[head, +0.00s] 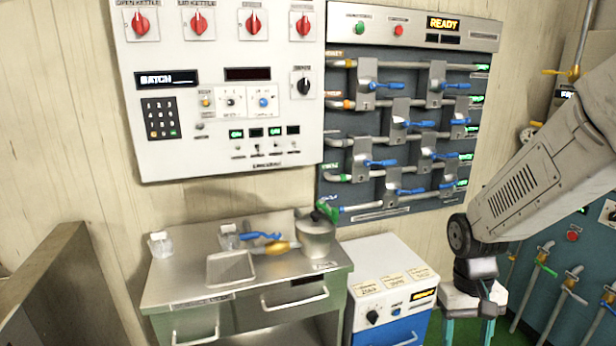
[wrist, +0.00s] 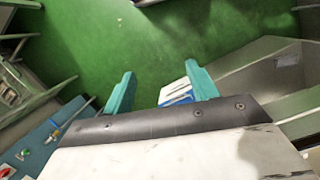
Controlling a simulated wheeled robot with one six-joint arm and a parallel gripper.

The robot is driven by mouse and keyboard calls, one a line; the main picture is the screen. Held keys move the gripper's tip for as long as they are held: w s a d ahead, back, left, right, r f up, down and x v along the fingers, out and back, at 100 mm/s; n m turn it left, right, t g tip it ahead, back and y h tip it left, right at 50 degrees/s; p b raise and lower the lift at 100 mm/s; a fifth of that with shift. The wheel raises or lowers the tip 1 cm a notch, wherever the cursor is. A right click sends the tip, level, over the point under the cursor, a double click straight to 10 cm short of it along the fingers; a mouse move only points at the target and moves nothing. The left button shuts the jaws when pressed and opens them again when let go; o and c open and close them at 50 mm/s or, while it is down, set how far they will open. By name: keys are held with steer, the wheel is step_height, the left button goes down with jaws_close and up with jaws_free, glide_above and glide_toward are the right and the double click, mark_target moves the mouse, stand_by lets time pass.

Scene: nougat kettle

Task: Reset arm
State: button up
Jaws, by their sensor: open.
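My arm comes in from the right side of the head view and bends downward at its wrist. My gripper (head: 467,334) hangs there, pointing down, in front of the right side of the blue-and-white cabinet. Its two teal fingers stand apart, and their lower ends reach the bottom of the picture. In the wrist view my gripper (wrist: 159,77) is open, with nothing between the fingers but green floor (wrist: 190,35) and part of a blue and white thing beyond.
A metal table (head: 190,285) holds a tray (head: 231,268), a metal pot (head: 316,240) and small containers. Right of it stands the blue-and-white cabinet (head: 385,300). A white control panel (head: 215,150) and a valve board (head: 345,205) hang behind. Pipes with valves (head: 570,290) are at right.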

steer(key=s+a+r+t, duration=0.1)
steer(key=s+r+t, duration=0.1)
steer(key=s+r, duration=0.6)
steer(key=s+a+r+t, duration=0.1)
steer(key=s+a+r, duration=0.1)
steer(key=s+r, duration=0.6)
steer(key=shift+a+r+t+y, duration=0.3)
steer(key=shift+r+t, duration=0.1)
steer(key=shift+r, duration=0.25)
